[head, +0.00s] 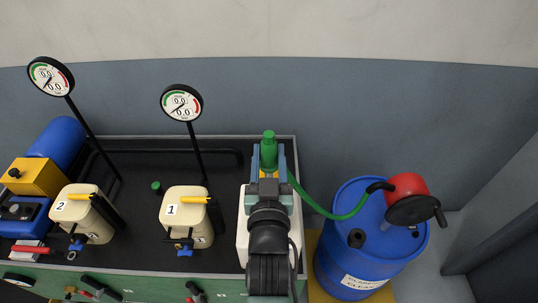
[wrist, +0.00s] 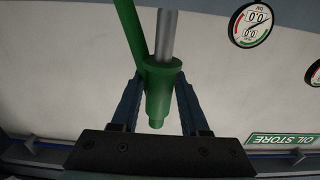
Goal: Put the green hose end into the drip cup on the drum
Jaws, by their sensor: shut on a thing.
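My gripper (head: 268,172) is shut on the green hose end (head: 268,140), above the back right part of the bench. In the wrist view the hose end (wrist: 160,85) sits between both fingers, its narrower tip toward the palm. A grey metal tube (wrist: 167,35) comes out of its wide end. The green hose (head: 340,214) runs from there to the pump on the blue drum (head: 348,270), right of the bench. A small black round fitting (head: 356,238) on the drum top may be the drip cup; I cannot see inside it.
A red hand pump (head: 408,187) with a black crank wheel (head: 414,210) stands on the drum. Cream containers 1 (head: 184,207) and 2 (head: 74,208) stand on the black bench top (head: 140,225). Two gauges on posts rise behind them. A small green cap (head: 156,186) lies there.

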